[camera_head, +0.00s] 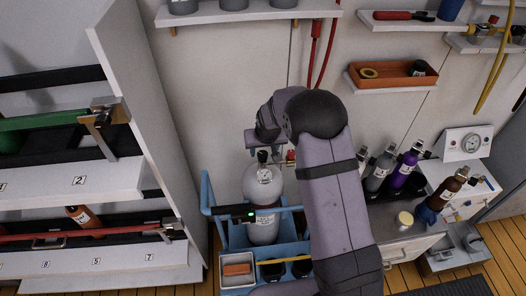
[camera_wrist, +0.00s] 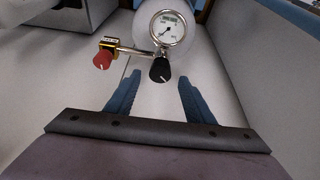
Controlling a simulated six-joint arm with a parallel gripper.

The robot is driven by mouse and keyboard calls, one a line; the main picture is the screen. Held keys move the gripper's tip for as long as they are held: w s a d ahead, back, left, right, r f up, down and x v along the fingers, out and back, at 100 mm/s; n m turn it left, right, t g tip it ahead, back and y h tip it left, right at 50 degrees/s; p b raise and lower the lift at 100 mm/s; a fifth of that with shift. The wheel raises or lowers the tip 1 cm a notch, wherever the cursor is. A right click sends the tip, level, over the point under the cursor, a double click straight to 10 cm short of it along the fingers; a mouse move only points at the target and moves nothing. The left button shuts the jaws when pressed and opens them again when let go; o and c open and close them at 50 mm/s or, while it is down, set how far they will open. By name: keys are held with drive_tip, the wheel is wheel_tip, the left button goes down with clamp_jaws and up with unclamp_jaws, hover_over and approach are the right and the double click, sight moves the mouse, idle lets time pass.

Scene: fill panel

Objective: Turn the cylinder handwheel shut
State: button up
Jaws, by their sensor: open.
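A light grey cylinder (camera_head: 263,190) stands upright in a blue carrier at the centre of the head view. Its black handwheel (camera_head: 262,156) sits on top. In the wrist view the black handwheel (camera_wrist: 160,70), with a white mark, is just beyond and between the fingertips of my gripper (camera_wrist: 158,80). The two blue fingers are apart with nothing between them, and I see no contact with the wheel. A round pressure gauge (camera_wrist: 168,29) is right behind the handwheel. A red knob (camera_wrist: 102,61) on a yellow fitting joins from the left by a metal pipe. My arm hides part of the head view.
The blue carrier (camera_head: 207,195) has a rail and bins around the cylinder. A white rack (camera_head: 150,120) stands close on the left. Several bottles, including a purple one (camera_head: 404,168), stand on a bench at the right. Red hoses (camera_head: 314,50) hang on the wall behind.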

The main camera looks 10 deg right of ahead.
sight(263, 154)
drive_tip(key=shift+x, duration=1.5)
drive_tip(key=c, duration=1)
